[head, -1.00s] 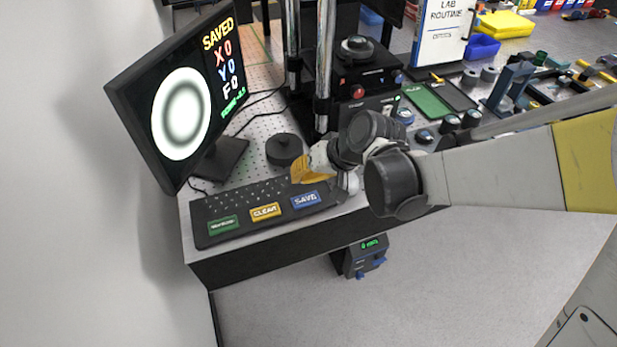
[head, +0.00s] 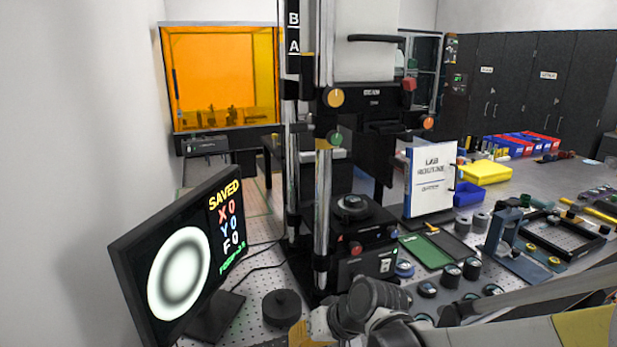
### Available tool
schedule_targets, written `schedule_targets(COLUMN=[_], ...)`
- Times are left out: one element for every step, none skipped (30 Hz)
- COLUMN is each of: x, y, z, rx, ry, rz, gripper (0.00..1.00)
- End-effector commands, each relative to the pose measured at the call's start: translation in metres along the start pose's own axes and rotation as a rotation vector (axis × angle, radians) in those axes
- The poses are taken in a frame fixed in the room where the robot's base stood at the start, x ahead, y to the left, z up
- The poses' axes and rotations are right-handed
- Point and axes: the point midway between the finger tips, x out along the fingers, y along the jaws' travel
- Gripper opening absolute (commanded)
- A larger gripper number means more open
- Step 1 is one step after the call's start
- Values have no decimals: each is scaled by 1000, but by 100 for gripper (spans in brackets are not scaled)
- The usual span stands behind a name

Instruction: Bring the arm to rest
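My arm (head: 375,318) reaches in from the lower right of the head view, over the front of the bench. My gripper (head: 311,335) is at the bottom edge, and only a bit of its yellow part shows. Its fingertips are cut off by the frame, so its opening is hidden. The monitor (head: 180,265) at the left reads SAVED, with X 0, Y 0 and F 0, beside a ring pattern. The interferometer (head: 367,96) stands behind the arm, with a dark round part on its stage (head: 351,205).
A black round knob-like weight (head: 281,307) sits on the perforated bench left of my gripper. A white lab routine binder (head: 431,182), a green tray (head: 425,252), dark cylinders (head: 452,275) and a blue fixture (head: 508,245) crowd the right. A yellow bin (head: 485,172) is farther back.

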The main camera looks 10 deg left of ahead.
Motion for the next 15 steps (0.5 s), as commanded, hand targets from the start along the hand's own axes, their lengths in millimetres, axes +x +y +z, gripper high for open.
schedule_targets(x=[-5,-10,-19,-28,-38,-54,-67,-81,-100,-113,-126,-143,-155,-167,-181], y=[3,5,11,16,21,30,38,45,56,63,71,80,87,94,102], z=[0,0,1,1,2,5,8,11,17,22,28,36,43,50,61], rx=[4,7,13,20,26,38,46,57,70,79,88,100,110,119,130], ry=[4,9,16,24,32,46,57,69,84,96,108,122,132,143,157], rz=[8,17,34,50,69,100,126,153,190,219,248,285,313,341,379], gripper=[0,0,0,0,0,0,0,0,0,0,0,0,0,0,0])
